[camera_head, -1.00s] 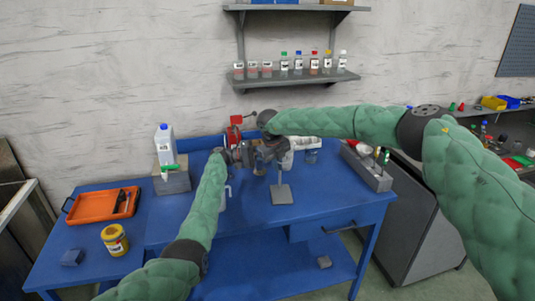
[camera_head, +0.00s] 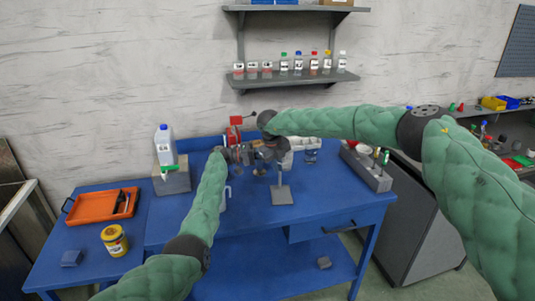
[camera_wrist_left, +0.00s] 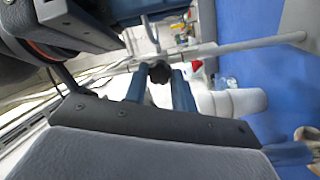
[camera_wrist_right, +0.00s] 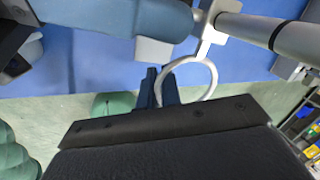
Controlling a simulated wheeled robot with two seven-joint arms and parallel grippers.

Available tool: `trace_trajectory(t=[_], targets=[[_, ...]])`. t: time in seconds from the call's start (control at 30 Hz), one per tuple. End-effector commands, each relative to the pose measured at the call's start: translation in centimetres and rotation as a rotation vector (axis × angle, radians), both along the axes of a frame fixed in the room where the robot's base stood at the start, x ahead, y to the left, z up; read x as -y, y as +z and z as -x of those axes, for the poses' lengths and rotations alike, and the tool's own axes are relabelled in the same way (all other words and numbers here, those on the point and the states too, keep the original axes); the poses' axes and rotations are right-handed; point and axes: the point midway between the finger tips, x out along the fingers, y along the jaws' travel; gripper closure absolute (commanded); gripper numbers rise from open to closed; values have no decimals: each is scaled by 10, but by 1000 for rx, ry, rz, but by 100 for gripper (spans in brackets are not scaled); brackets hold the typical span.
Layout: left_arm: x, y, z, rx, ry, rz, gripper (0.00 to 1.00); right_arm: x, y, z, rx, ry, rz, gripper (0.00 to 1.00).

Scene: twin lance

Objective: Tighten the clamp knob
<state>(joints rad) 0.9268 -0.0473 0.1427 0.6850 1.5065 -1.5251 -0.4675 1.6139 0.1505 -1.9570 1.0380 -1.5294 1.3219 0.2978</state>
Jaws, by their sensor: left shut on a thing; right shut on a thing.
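The black clamp knob (camera_wrist_left: 160,72) is between the two blue fingertips of my left gripper (camera_wrist_left: 159,80) in the left wrist view, and the gripper is shut on it. A pale metal rod runs just beyond the knob. In the right wrist view my right gripper (camera_wrist_right: 162,82) is shut on the left side of a light grey metal ring (camera_wrist_right: 214,78), which hangs from a rod fitting. In the head view both hands meet above the grey stand base (camera_head: 283,195); the hands largely hide the knob and ring there.
The blue workbench (camera_head: 330,203) carries an orange tray (camera_head: 90,206), a yellow jar (camera_head: 115,240), a white jug (camera_head: 165,145) on a grey block, and a grey rack (camera_head: 368,170) at the right. A shelf with several bottles (camera_head: 298,63) hangs above. The bench front is mostly clear.

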Motion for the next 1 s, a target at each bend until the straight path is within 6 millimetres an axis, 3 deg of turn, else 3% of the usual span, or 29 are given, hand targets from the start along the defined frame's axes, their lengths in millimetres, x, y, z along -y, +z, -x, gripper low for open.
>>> trace_trajectory(t=[0.1,0.13,0.17,0.57,1.0], targets=[[0,-1,0,-1,-1,0,97,1,0,0,1,0,1,100],[0,-1,0,-1,-1,0,72,1,0,0,1,0,1,100],[0,-1,0,-1,-1,0,66,1,0,0,1,0,1,100],[-4,-1,0,-2,0,-1,65,0,0,0,1,-1,1,100],[-60,-7,5,-3,2,-1,65,0,0,0,0,0,0,100]])
